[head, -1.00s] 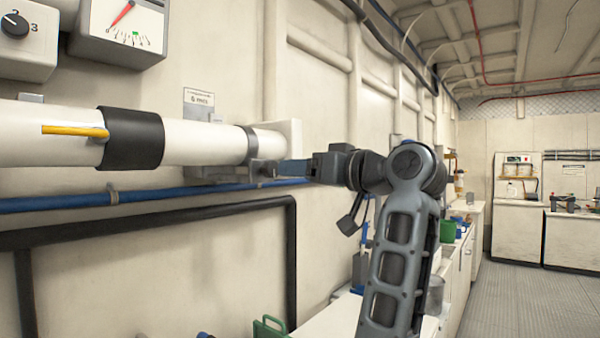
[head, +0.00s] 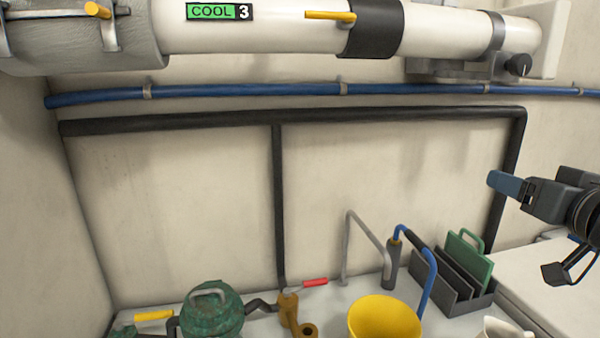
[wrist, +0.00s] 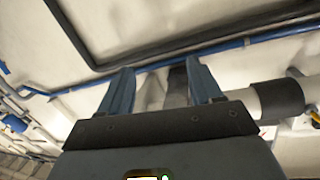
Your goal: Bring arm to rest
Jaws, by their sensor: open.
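My gripper (head: 507,186) is at the right edge of the head view, in the air in front of the wall and above the counter. Its blue fingers point left. In the wrist view my gripper (wrist: 158,90) shows two blue fingers set well apart with nothing between them. It is open and empty. Beyond the fingers are the cream wall and pipes. Most of my arm is outside the head view.
A white pipe (head: 250,25), a blue pipe (head: 240,92) and a black rail (head: 200,119) run along the wall. The counter below holds a yellow bowl (head: 384,320), a green valve body (head: 210,312), a brass fitting (head: 290,312) and a grey rack (head: 450,285).

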